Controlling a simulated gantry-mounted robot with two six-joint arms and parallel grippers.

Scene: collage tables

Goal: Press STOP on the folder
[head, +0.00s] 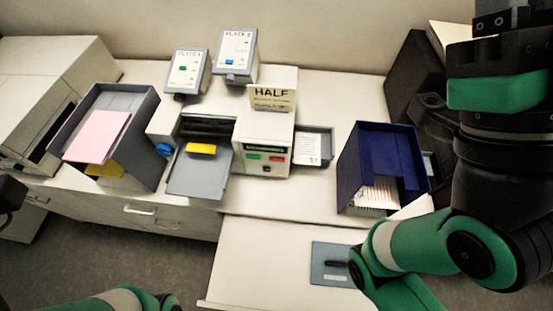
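The folder (263,140) stands mid-table, a pale machine with a "HALF" sign (271,97) on top. Its front panel has a dark display strip, a green button (254,157) and a red button (274,159) to its right. The button lettering is too small to read. A grey tray (200,176) slopes from the machine's left part, with a yellow piece (201,148) on it. A part of my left arm shows at the bottom left edge. My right arm fills the right side. Neither gripper's fingertips show, and nothing touches the panel.
Left of the folder is a grey bin (149,165) with pink sheets (97,137). A navy bin (376,158) with papers stands to the right. Two small panel boxes (186,72) (236,56) stand behind. A blue-grey plate (331,277) lies on the lower front surface.

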